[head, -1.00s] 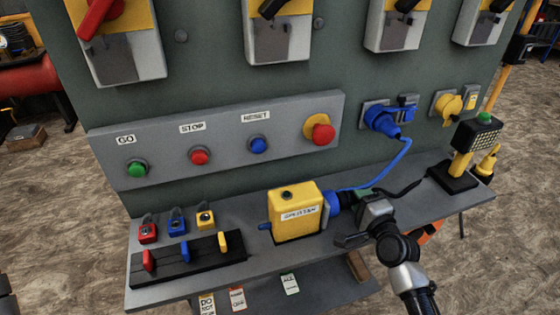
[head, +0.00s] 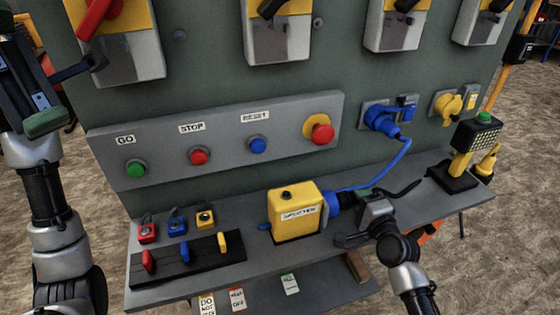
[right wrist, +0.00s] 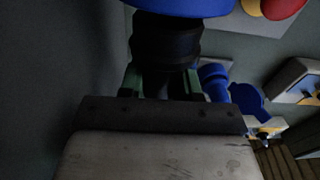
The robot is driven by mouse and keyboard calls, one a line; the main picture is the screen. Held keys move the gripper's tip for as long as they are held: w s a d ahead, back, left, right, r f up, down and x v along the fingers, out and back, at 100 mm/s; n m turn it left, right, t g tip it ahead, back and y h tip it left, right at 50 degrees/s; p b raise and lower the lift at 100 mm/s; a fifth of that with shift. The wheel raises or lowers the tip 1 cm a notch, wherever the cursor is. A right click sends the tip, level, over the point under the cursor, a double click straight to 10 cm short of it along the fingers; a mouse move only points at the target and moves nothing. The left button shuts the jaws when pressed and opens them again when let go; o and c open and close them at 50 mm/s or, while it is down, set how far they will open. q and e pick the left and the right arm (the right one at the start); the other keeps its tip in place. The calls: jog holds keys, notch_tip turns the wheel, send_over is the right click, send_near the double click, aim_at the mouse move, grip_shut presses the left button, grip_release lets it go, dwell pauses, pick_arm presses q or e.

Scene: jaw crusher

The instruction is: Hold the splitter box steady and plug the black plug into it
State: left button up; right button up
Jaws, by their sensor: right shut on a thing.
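The yellow splitter box (head: 290,222) stands upright on the grey shelf, with a blue socket (head: 333,204) on its right side. My right gripper (head: 362,198) is shut on the black plug (head: 347,201), which meets the blue socket; how deep it sits cannot be told. In the right wrist view the black plug (right wrist: 165,42) is between the green finger pads, its far end against blue at the top edge. My left gripper (head: 62,95) is raised at the left, away from the box and partly cut off by the frame.
The shelf (head: 265,262) also bears small padlocks (head: 177,222) and a black rack (head: 190,262) left of the box. A panel with buttons (head: 215,145) rises behind. A blue cable (head: 385,175) hangs from a wall plug, and a lamp-like device (head: 478,135) stands at the right.

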pick_arm(q)
jog(key=w+d+f+t+y, duration=0.35)
jog(key=d+f, duration=0.35)
jog(key=d, duration=0.4)
jog(key=w+d+f+t+y, duration=0.2)
jog(key=w+d+f, duration=0.4)
jog(key=d, duration=0.5)
jog(key=m+t+y, duration=0.7)
jog(key=t+y, duration=0.1)
jog(key=y, duration=0.6)
send_over(279, 197)
jog(key=shift+h, duration=0.25)
jog(key=f, duration=1.3)
jog(key=shift+s+d, duration=0.35)
jog(key=shift+s, duration=0.05)
jog(key=shift+w+a+r, duration=0.15)
jog(key=shift+w+a, duration=0.1)
jog(key=shift+w+f, duration=0.1)
jog(key=shift+f, duration=0.1)
notch_tip(279, 197, down, 12)
jog(key=shift+r, duration=0.25)
